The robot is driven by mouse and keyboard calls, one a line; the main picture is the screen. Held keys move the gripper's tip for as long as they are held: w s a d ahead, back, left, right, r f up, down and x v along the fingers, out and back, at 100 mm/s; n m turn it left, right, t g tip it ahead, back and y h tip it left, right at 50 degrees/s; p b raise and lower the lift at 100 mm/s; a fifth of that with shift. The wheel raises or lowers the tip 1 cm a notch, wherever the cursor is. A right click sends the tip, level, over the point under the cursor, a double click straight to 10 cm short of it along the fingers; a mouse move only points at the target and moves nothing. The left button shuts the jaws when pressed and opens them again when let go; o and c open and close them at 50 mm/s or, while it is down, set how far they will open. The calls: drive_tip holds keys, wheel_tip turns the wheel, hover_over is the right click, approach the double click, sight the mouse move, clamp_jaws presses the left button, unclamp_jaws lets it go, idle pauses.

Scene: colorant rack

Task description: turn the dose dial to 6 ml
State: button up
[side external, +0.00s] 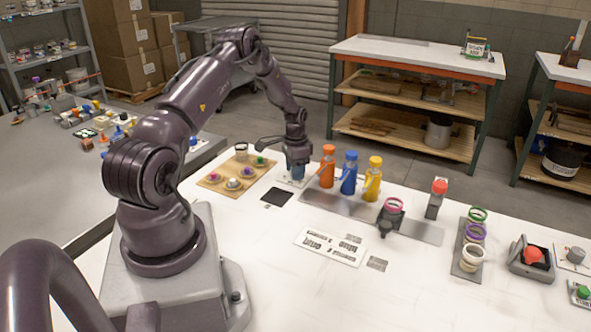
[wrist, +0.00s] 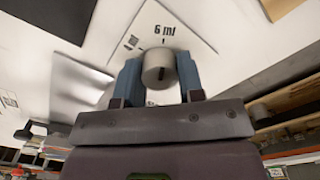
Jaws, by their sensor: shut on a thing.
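The dose dial (wrist: 157,62) is a grey round knob with a short dark slot on its face, on a white plate (wrist: 190,40). The plate is printed "6 ml" (wrist: 164,30) just beyond the knob in the wrist view, with another small mark to its left. The slot looks roughly in line with the "6 ml" print; its exact angle is hard to tell. My gripper (wrist: 158,76) is shut on the dial, one blue finger on each side. In the side external view my gripper (side external: 297,173) points down at the plate and its fingers hide the dial.
Orange (side external: 327,168), blue (side external: 349,174) and yellow (side external: 373,180) bottles stand close right of my gripper. A wooden board (side external: 212,181) with coloured knobs lies to the left. A black pad (side external: 278,197) lies in front.

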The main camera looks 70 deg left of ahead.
idle(0.3)
drive_tip(key=o, duration=0.9)
drive_tip(key=shift+r, duration=0.1)
wheel_tip(320, 180, up, 13)
drive_tip(key=shift+f, duration=0.1)
drive_tip(key=s+d+r+t, duration=0.2)
drive_tip(key=s+d+r, duration=0.2)
drive_tip(key=d+r, duration=0.3)
drive_tip(key=s+d+r+t, duration=0.1)
drive_tip(key=s+d+r, duration=0.3)
drive_tip(key=d, duration=1.3)
drive_tip(key=s+d+r+t, duration=0.2)
drive_tip(key=s+d+r, duration=0.2)
drive_tip(key=d+r, duration=0.6)
drive_tip(key=shift+s+d+r+m+t, duration=0.15)
drive_tip(key=shift+d, duration=0.65)
drive_tip(key=shift+s+d+r+m+t, duration=0.1)
drive_tip(key=shift+d+m+t, duration=0.05)
drive_tip(key=shift+d, duration=0.6)
